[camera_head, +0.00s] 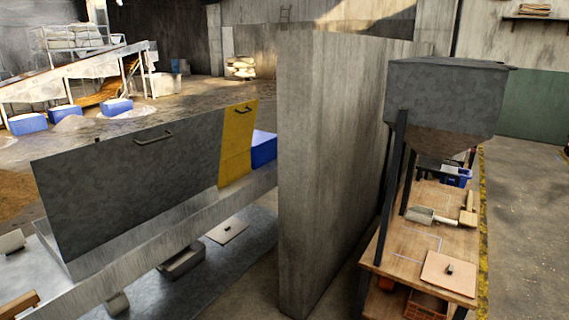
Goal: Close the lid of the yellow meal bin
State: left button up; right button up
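A dark handle sits near the top of the yellow front, and a similar one sits on the grey front. I cannot tell whether the yellow bin's lid is open or shut. The bins stand on a pale ledge. Neither of my grippers is in view.
A tall concrete partition (325,170) stands right of the bins. Beyond it, a grey hopper (445,95) stands over a wooden bench (410,240) with a scoop (432,215). Blue crates (262,148) and a conveyor (75,80) lie behind. Open floor (530,240) is at far right.

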aim_at(240, 119)
jog(key=i+j, duration=1.2)
jog(key=k+j+u, duration=0.05)
jog(key=j, duration=0.1)
